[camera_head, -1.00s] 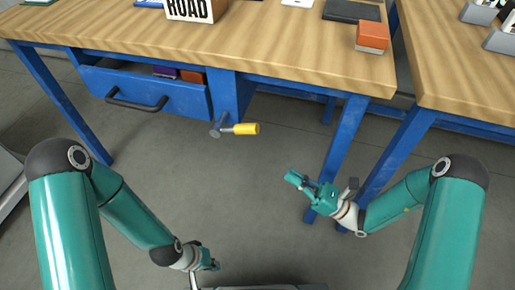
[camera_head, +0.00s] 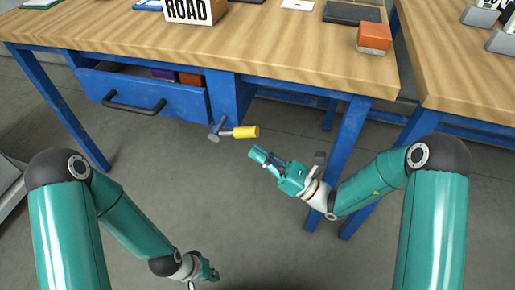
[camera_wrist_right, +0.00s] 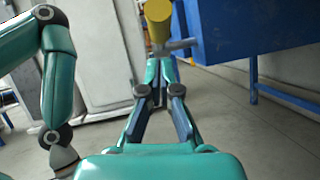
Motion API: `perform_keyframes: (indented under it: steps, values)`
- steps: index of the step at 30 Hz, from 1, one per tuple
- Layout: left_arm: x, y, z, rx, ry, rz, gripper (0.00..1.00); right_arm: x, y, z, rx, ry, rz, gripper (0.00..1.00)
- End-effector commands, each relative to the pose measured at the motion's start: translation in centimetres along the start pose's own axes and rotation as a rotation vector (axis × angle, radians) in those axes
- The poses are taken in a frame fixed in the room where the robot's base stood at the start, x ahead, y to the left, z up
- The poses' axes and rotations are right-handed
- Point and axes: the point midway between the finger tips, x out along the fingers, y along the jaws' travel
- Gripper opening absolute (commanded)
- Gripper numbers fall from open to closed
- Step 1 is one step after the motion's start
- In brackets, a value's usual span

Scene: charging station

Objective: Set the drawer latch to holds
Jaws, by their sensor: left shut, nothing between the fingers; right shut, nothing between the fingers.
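The drawer latch is a grey pivot with a yellow handle (camera_head: 245,132), mounted beside the drawer under the bench. Its handle points to the right, about level. The blue drawer (camera_head: 145,95) with a dark bar handle is slightly open, and things show inside. My right gripper (camera_head: 258,154) is shut and empty, just below and to the right of the yellow handle, apart from it. In the right wrist view the yellow handle (camera_wrist_right: 158,18) appears beyond the fingertips (camera_wrist_right: 161,62). My left gripper (camera_head: 214,275) is shut and empty, low near the bottom edge, far from the latch.
The wooden bench top (camera_head: 280,55) overhangs the latch. A blue bench leg (camera_head: 345,150) stands right of my right gripper. An orange box (camera_head: 374,37) and a dark flat pad (camera_head: 350,12) lie on top. The floor below the drawer is clear.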

Motion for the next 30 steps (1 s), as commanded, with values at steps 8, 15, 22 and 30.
perform_keyframes:
  steps: [8,15,22,30]
  values:
    - [0.5,-0.2,0.0,0.000,0.000,0.000,0.00,1.6,0.0,1.6,0.001,0.001,0.000,0.00]
    - [0.4,-0.1,0.0,0.000,0.000,0.000,0.00,1.7,0.0,1.7,0.002,0.001,0.000,0.00]
    - [0.1,0.0,0.0,0.000,0.000,0.000,0.00,1.9,0.1,1.9,0.002,0.009,0.001,0.00]
    - [-1.4,0.5,0.0,0.000,0.000,0.000,0.00,2.7,0.5,2.2,-0.001,0.058,0.007,0.00]
